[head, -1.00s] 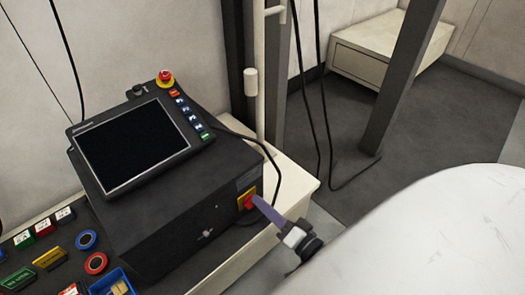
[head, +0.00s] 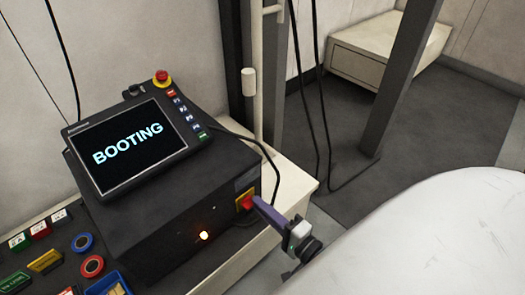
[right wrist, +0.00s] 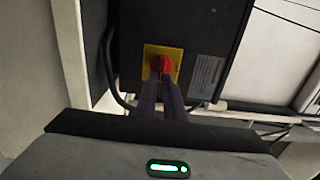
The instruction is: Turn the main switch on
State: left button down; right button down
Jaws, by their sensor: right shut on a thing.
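The main switch is a red knob (head: 246,204) on a yellow plate on the right side of the black control box (head: 170,215). In the right wrist view the red knob (right wrist: 164,65) sits in front of its yellow plate (right wrist: 150,52). My right gripper (head: 256,203) reaches in from the right with its purple fingers shut on the red knob. Its fingertips (right wrist: 162,78) partly cover the knob in the right wrist view. The screen (head: 128,146) on top of the box reads "BOOTING". My left gripper is not in view.
A red emergency button (head: 161,76) stands at the screen unit's top corner. Coloured buttons, labels and a blue bin (head: 105,284) lie at lower left. Black cables (head: 265,155) run behind the box near a pale post. Open floor (head: 320,150) lies to the right.

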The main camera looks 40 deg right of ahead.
dwell(0.3)
jog(key=c, duration=1.9)
grip_release()
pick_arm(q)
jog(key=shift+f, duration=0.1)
pick_arm(e)
jog(key=shift+o, duration=0.2)
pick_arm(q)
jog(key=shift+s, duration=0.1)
pick_arm(e)
jog(key=shift+s, duration=0.1)
